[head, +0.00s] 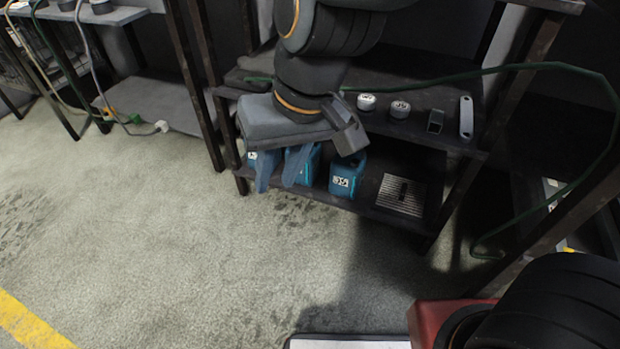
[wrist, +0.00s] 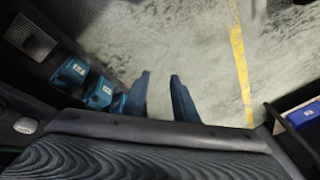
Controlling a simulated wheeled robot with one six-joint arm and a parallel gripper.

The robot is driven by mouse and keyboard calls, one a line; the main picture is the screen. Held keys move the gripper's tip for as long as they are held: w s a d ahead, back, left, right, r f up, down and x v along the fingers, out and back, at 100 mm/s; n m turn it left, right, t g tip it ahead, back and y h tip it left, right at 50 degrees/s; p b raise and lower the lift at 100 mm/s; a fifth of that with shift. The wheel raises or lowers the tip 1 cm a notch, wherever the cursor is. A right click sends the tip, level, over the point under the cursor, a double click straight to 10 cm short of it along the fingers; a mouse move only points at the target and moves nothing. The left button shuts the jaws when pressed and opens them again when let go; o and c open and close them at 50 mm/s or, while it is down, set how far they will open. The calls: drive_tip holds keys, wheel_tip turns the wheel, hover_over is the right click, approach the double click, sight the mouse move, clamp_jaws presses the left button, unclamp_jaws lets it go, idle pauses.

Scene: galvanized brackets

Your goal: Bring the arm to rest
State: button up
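My gripper (head: 277,168) hangs from my arm in front of the dark shelf rack in the head view, its blue-grey fingers pointing down. In the wrist view my gripper (wrist: 160,95) shows its two fingers well apart, with bare floor between them. It is open and empty. In the head view the fingers partly cover the teal jugs (head: 346,174) on the lower shelf; the jugs also show in the wrist view (wrist: 99,92).
The rack's upper shelf (head: 450,137) holds two round white-topped parts (head: 400,109), a dark block (head: 435,121) and a grey bracket (head: 466,118). A slatted plate (head: 401,195) lies on the lower shelf. A green hose (head: 540,65) loops at right. Open floor (head: 180,250) lies left.

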drive_tip(key=s+d+g+h, duration=0.1)
drive_tip(key=s+d, duration=0.3)
drive_tip(key=d, duration=0.1)
drive_tip(key=shift+s+r+n, duration=0.15)
drive_tip(key=shift+s+n, duration=0.15)
drive_tip(key=shift+s, duration=0.05)
idle(0.9)
drive_tip(key=d+r+m+h+p, duration=0.1)
drive_tip(key=d+r+m+p, duration=0.2)
drive_tip(key=d+r+p, duration=0.7)
drive_tip(key=d+r+m+h+p, duration=0.1)
drive_tip(key=d+r+m+p, duration=0.2)
drive_tip(key=d+r+p, duration=0.7)
wheel_tip(320, 180, up, 6)
drive_tip(key=p, duration=1.3)
drive_tip(key=shift+d+p, duration=0.3)
drive_tip(key=shift+d, duration=0.05)
drive_tip(key=shift+s+d, duration=0.1)
